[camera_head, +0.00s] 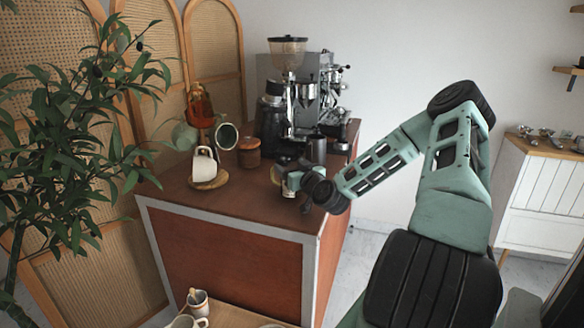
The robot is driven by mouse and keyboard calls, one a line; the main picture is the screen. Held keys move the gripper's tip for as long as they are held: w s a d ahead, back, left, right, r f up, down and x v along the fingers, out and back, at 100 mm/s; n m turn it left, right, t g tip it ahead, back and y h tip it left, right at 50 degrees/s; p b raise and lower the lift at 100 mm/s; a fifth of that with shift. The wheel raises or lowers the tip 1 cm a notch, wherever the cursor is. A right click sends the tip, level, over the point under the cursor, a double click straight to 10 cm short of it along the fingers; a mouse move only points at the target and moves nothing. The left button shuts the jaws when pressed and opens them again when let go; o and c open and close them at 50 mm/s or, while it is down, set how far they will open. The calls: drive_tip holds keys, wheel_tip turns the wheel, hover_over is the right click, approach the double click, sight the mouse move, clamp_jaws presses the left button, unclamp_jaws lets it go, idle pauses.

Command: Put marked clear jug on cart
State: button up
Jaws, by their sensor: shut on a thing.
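The cart (247,202) is a reddish-brown counter with a light metal frame, in the middle of the head view. My gripper (287,174) is low over the right part of its top, near the front right corner. It is shut on a small pale, clear-looking vessel (292,183), which appears to be the marked clear jug. My gripper and wrist hide most of it, and its markings cannot be made out. I cannot tell whether its base touches the cart top.
A coffee machine (308,95) and a grinder (270,115) stand behind my gripper. A leafy plant (75,140) borders the left. The cart's front left top is clear.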

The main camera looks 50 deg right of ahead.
drive_tip(key=shift+s+f, duration=0.1)
drive_tip(key=shift+f, duration=0.25)
drive_tip(key=o, duration=1.3)
drive_tip(key=shift+f, duration=0.1)
drive_tip(key=shift+o, duration=0.3)
drive_tip(key=shift+f, duration=0.1)
drive_tip(key=shift+r, duration=0.3)
drive_tip(key=r+p+v, duration=0.1)
drive_tip(key=p+v, duration=0.1)
drive_tip(key=v, duration=1)
drive_tip(key=shift+p, duration=0.35)
